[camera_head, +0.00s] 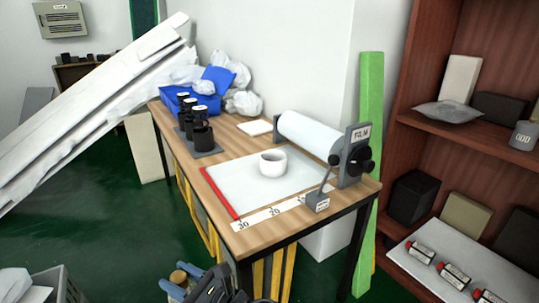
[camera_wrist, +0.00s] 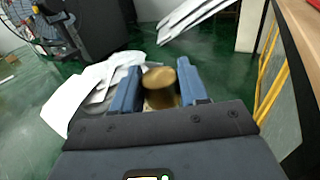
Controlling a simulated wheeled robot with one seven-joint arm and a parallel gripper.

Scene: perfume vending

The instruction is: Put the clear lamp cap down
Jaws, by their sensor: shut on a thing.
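My gripper (camera_wrist: 160,73) has its two blue fingers shut on a brass-coloured round piece (camera_wrist: 159,90), which I take to be the clear lamp cap. In the head view my gripper (camera_head: 181,281) is at the bottom edge, in front of the wooden table and lower than its top. The cap (camera_head: 178,277) shows there as a small brass spot between the fingers. It is held over the floor side, apart from the table. Its lower part is hidden by my gripper.
The wooden table (camera_head: 228,128) bears a white mat (camera_head: 235,185) with a white ring-shaped piece (camera_head: 273,162), a film roll (camera_head: 308,135) and a rack of black bottles (camera_head: 200,136). A grey crate (camera_head: 63,287) stands at lower left. A shelf (camera_head: 430,125) stands right.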

